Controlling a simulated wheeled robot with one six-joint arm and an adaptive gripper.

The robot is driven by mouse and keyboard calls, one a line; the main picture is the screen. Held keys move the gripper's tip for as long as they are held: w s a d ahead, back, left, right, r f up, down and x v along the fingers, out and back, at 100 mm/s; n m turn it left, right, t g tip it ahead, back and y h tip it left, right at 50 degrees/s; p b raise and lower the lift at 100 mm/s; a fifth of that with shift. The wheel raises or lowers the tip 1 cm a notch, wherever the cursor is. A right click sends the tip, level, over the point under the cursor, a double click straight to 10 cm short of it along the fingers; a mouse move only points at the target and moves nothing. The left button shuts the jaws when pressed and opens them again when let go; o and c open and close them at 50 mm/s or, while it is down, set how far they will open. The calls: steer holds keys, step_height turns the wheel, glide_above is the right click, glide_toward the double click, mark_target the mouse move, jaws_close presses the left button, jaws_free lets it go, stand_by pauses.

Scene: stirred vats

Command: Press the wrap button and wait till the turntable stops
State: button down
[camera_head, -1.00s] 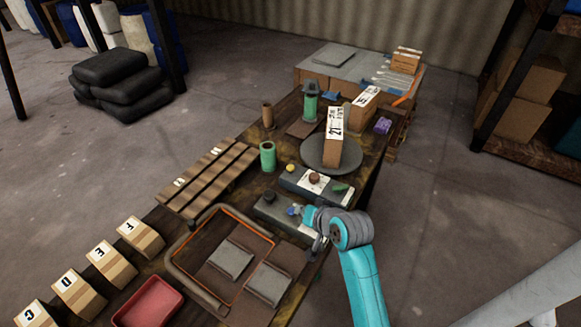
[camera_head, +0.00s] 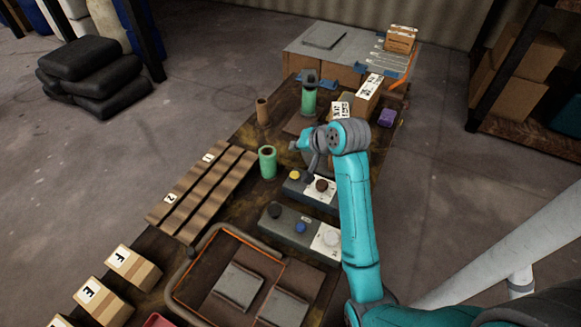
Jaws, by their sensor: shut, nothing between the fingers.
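My gripper (camera_head: 309,178) is shut and empty, with its fingers pointing down over the far control box (camera_head: 308,201). That box carries a yellow button (camera_head: 294,174) left of my fingertips and a brown knob (camera_head: 321,185) right of them on a pale label. I cannot tell whether the fingertips touch the box. A nearer control box (camera_head: 264,229) has a dark button (camera_head: 275,209), a blue button (camera_head: 300,227) and a knob on a white label (camera_head: 329,239). The labels are too small to read. The turntable is mostly hidden behind my arm; a labelled carton (camera_head: 341,106) shows above my wrist.
A green cylinder (camera_head: 267,162) stands left of the far box, beside a slatted wooden rack (camera_head: 203,190). A green post (camera_head: 309,97), another carton (camera_head: 367,96) and a purple block (camera_head: 387,118) stand behind.

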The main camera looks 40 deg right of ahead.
mark_target(296, 175)
steer(key=shift+f, duration=4.4)
steer(key=shift+f, duration=0.15)
steer(key=shift+f, duration=0.3)
steer(key=shift+f, duration=0.6)
steer(key=shift+r, duration=1.05)
steer(key=shift+r, duration=0.1)
